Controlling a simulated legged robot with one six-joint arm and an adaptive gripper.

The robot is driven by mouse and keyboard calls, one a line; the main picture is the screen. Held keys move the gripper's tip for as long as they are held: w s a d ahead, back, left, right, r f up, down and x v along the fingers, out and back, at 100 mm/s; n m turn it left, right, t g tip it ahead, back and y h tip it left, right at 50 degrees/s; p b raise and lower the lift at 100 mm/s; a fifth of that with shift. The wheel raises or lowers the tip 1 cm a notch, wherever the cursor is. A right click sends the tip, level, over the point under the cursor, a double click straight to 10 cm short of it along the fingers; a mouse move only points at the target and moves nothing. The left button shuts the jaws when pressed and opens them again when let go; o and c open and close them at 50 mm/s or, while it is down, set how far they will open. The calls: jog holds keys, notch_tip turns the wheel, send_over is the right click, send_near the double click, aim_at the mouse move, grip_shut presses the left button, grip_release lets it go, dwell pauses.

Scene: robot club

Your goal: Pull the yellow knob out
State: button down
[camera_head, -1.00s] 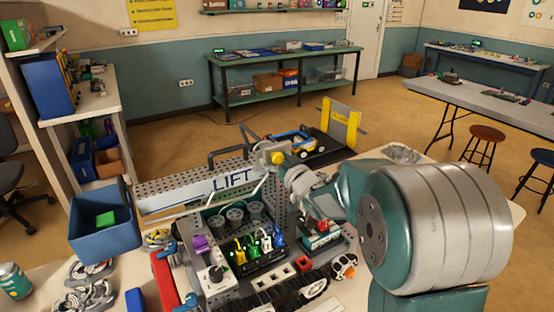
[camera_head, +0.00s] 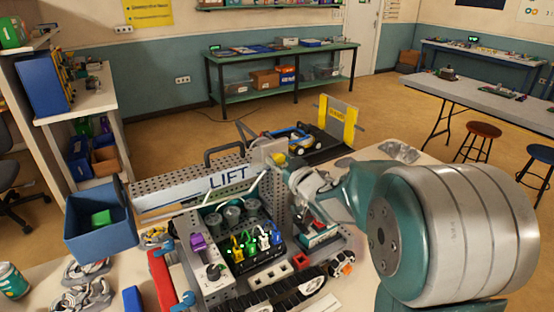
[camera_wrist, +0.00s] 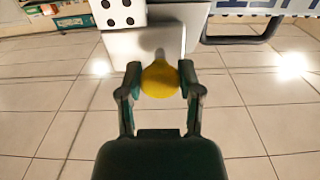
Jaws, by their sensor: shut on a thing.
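The yellow knob (camera_wrist: 160,80) sits between the two fingertips of my gripper (camera_wrist: 160,84) in the wrist view, with a finger on each side of it. A grey stem runs from the knob to a pale metal plate (camera_wrist: 135,45) with a white dotted block above it. In the head view a small part of the yellow knob (camera_head: 281,159) shows at the right end of the LIFT mechanism (camera_head: 229,178). My gripper (camera_head: 287,163) is beside it there, and its fingers are mostly hidden.
A black box with coloured plugs (camera_head: 255,258) and a grey control box (camera_head: 207,275) stand close in front. A blue bin (camera_head: 98,235) is at the left. A yellow gate (camera_head: 340,125) and a small vehicle (camera_head: 300,138) are behind.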

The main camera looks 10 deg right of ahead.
jog(key=shift+c, duration=1.3)
grip_release()
jog(key=shift+s, duration=0.2)
jog(key=shift+d, duration=0.1)
jog(key=v, duration=1.2)
